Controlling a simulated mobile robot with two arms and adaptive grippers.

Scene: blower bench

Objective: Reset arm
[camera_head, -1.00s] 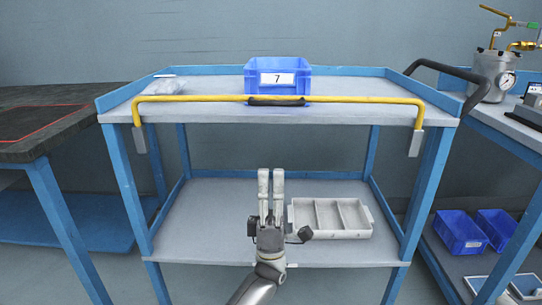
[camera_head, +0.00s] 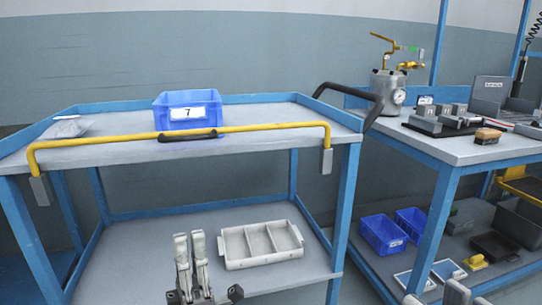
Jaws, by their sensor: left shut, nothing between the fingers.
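My left gripper (camera_head: 191,262) shows at the bottom of the head view, in front of the cart's lower shelf. Its two pale fingers point up and it is shut with nothing between them. It is just left of a light grey divided tray (camera_head: 226,264) on the lower shelf and looks apart from it.
The blue cart (camera_head: 343,205) carries a blue bin labelled 7 (camera_head: 187,98), a clear bag (camera_head: 66,127) and a yellow rail (camera_head: 95,140). At right, a workbench (camera_head: 442,150) holds a metal pot with gauge (camera_head: 387,88) and several fixtures. Blue bins (camera_head: 381,236) stand below.

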